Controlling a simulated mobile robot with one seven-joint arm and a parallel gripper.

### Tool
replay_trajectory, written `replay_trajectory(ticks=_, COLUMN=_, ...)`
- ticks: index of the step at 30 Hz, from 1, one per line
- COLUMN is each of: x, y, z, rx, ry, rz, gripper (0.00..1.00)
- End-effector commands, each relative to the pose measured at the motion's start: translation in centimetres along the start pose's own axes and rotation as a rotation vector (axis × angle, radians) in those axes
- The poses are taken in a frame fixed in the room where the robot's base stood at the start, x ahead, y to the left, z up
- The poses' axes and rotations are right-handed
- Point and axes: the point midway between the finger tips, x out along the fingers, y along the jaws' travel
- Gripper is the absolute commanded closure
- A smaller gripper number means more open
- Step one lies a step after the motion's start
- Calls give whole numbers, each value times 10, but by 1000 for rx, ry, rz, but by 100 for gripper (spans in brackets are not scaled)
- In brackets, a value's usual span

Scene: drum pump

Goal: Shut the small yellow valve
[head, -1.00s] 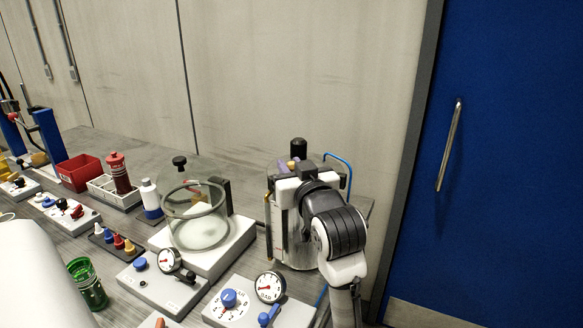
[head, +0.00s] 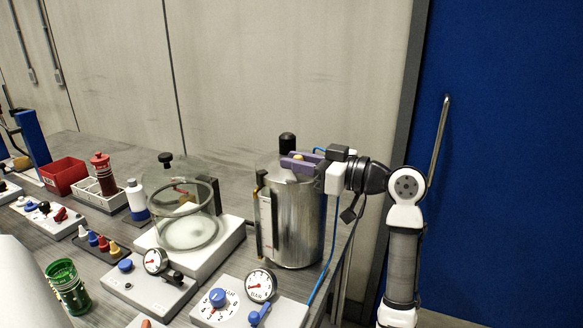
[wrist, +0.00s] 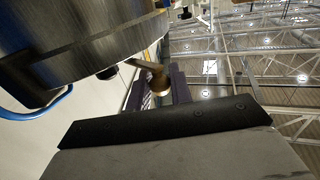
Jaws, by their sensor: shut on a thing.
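A shiny metal drum (head: 297,232) with a black knob on its lid stands at the right end of the bench. The small yellow valve (head: 299,156) is at the drum's top, partly hidden by my fingers. My gripper (head: 297,161), with purple fingers, reaches in level from the right and is shut on the valve. In the wrist view the valve shows as a brass-yellow knob (wrist: 155,79) on a thin stem from the drum (wrist: 85,40), between the purple fingers. How far the valve is turned cannot be told.
A glass bell jar (head: 190,215) on a white base stands left of the drum. A gauge panel with a blue knob (head: 218,297) is in front. A blue hose (head: 325,260) runs down the drum's right side. A blue door (head: 500,150) is at the right.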

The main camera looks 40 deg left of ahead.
Motion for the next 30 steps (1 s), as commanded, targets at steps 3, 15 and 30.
replay_trajectory(ticks=3, x=-4, y=6, z=-1, rx=3, ry=2, rz=-109, gripper=100)
replay_trajectory(ticks=15, x=-11, y=21, z=-4, rx=3, ry=2, rz=-489, gripper=100)
replay_trajectory(ticks=30, x=-14, y=34, z=0, rx=3, ry=-1, rz=-779, gripper=100)
